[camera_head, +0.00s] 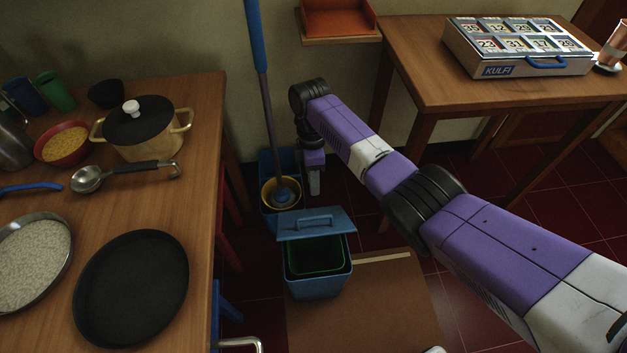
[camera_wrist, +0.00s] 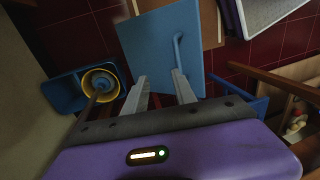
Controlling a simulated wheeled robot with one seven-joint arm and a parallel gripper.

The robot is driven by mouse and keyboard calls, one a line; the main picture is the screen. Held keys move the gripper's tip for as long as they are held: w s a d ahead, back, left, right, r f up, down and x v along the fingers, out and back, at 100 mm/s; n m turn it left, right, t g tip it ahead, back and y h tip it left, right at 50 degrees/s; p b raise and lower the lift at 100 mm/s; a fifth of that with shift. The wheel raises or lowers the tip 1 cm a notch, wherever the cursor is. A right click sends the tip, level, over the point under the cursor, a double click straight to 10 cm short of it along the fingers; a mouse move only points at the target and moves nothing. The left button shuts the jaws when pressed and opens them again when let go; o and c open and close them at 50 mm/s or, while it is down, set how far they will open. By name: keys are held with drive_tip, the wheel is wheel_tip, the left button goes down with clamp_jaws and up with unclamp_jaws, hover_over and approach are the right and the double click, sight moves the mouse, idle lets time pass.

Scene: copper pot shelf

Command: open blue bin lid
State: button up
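The blue bin (camera_head: 318,286) stands on a brown surface low in the middle of the head view. Its blue lid (camera_head: 317,226) is raised and tilted up at the bin's far side, so the dark inside with a green rim shows. The lid's bar handle is on its upper face; in the wrist view the lid (camera_wrist: 160,45) is a blue panel with the handle near its right side. My gripper (camera_head: 315,190) is just beyond and above the lid. In the wrist view my gripper (camera_wrist: 158,75) has its two fingers apart with nothing held between them. Whether a finger touches the lid is unclear.
A mop (camera_head: 265,90) stands in a blue bucket with a yellow wringer (camera_head: 268,191), close left of my gripper. The left table (camera_head: 207,190) holds a pot, pans and a ladle. The right table (camera_head: 420,60) bears a KULFI box (camera_head: 520,50).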

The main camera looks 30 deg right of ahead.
wheel_tip(320, 180, up, 8)
drive_tip(key=w+p, duration=0.1)
drive_tip(key=shift+w+d+f, duration=0.15)
drive_tip(key=shift+w+d, duration=0.05)
idle(0.4)
